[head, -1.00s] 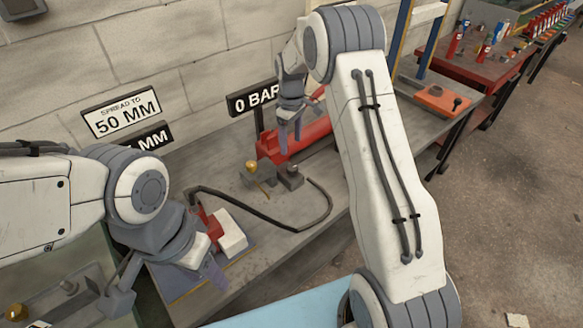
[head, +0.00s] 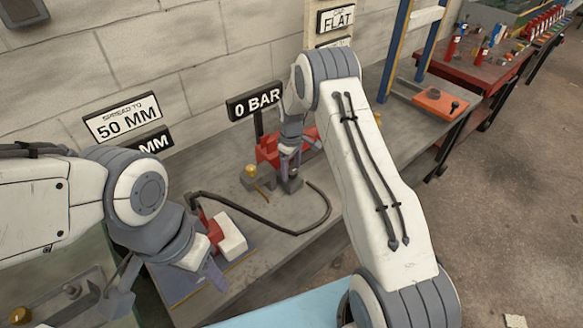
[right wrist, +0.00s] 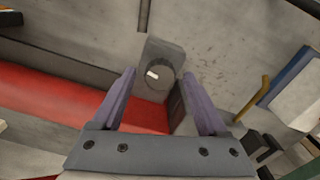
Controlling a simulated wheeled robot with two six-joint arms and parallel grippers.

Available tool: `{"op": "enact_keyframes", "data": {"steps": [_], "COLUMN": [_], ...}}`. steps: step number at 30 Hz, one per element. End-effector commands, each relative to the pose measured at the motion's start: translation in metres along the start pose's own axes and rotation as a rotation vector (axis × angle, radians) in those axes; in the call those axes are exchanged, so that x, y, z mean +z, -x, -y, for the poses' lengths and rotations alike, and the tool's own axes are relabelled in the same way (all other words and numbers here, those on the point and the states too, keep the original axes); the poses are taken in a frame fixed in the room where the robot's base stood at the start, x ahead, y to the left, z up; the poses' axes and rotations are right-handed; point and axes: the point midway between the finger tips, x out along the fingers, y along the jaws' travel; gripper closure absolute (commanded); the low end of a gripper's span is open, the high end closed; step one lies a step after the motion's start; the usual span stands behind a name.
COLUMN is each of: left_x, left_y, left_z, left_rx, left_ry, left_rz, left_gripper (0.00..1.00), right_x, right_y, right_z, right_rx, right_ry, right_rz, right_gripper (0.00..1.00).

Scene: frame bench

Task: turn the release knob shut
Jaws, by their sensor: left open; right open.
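The release knob (right wrist: 154,82) is a dark round knob with a white mark, on a grey block (right wrist: 163,50) in the right wrist view. In the head view, the block (head: 292,184) shows low on the bench beside the red pump (head: 268,150), and my gripper hides the knob. My right gripper (head: 289,170) is open just above the block. In the right wrist view its purple fingers (right wrist: 158,76) stand either side of the knob, with gaps; contact cannot be told. My left gripper (head: 213,277) is open at lower left, away from the knob.
A brass-topped fitting (head: 250,171) stands left of the block. A black hose (head: 265,226) curves across the bench to a red and white tool (head: 230,240) near my left gripper. A "0 BAR" sign (head: 256,101) stands behind the pump.

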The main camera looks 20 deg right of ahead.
Motion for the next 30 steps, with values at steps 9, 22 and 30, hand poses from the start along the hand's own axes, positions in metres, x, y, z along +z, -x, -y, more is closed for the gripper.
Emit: {"op": "enact_keyframes", "data": {"steps": [9, 22, 30], "left_x": [0.0000, 0.0001, 0.0004], "left_y": [-0.0001, -0.0027, -0.0071], "left_z": [0.0000, 0.0002, 0.0005], "left_rx": [0.000, 0.000, 0.000], "left_ry": [0.000, 0.000, 0.000], "left_rz": [0.000, 0.000, 0.000], "left_gripper": [0.50, 0.50, 0.50], "right_x": [0.0001, 0.0000, -0.0003], "right_y": [0.0005, 0.0004, 0.0006], "right_z": [-0.0002, -0.0005, -0.0010], "right_rx": [0.000, 0.000, 0.000], "right_ry": [0.000, -0.100, -0.318], "right_rz": [0.000, 0.000, -0.001], "right_gripper": [1.00, 1.00, 1.00]}}
